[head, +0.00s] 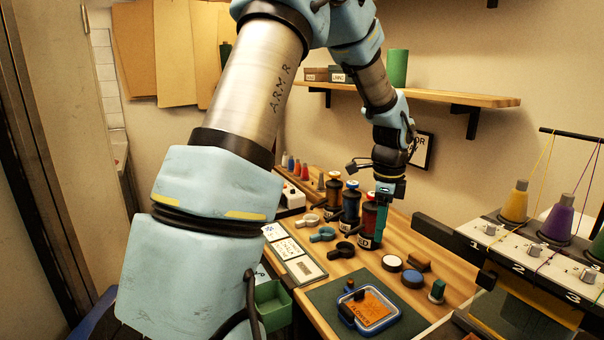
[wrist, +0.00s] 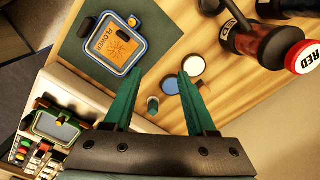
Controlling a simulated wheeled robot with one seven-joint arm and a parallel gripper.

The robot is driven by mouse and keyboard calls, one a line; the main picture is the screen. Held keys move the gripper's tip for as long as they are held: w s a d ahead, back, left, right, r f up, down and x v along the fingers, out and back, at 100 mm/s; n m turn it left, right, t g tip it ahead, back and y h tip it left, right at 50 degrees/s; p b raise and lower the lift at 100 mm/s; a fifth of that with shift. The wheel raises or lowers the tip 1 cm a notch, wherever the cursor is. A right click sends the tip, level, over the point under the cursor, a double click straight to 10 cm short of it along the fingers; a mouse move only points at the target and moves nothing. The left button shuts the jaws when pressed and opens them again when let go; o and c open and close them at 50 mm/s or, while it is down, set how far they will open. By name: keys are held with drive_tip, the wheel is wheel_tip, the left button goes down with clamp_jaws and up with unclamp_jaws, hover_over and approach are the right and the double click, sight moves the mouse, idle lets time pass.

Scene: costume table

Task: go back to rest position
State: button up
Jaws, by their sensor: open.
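My gripper (head: 383,212) hangs over the wooden table at the end of my raised, bent arm, beside the red bottle in the head view. In the wrist view my gripper (wrist: 162,76) has its two green fingers spread, with nothing between them. The bottle marked RED (wrist: 262,42) stands to the right of the fingers, apart from them. A white disc (wrist: 192,66), a blue disc (wrist: 171,86) and a small green-topped piece (wrist: 153,104) show below and between the fingers.
An orange FLOWER pad in a blue frame (head: 371,308) lies on a dark green mat (head: 322,297). A machine with thread cones (head: 513,203) stands at right. A shelf (head: 440,94) is on the wall behind my arm. A green bin (head: 272,304) is at the table's left.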

drive_tip(key=s+a+n, duration=0.4)
drive_tip(key=a+n, duration=0.3)
drive_tip(key=a, duration=0.1)
drive_tip(key=s+a+r+n, duration=0.1)
drive_tip(key=s+a+n, duration=0.2)
drive_tip(key=a+n, duration=0.4)
drive_tip(key=s+a+n+t, duration=0.1)
drive_tip(key=s+a+n, duration=0.3)
drive_tip(key=a+n, duration=0.3)
drive_tip(key=a, duration=0.3)
drive_tip(key=shift+s+a+r+n, duration=0.15)
drive_tip(key=shift+s+r+n, duration=0.15)
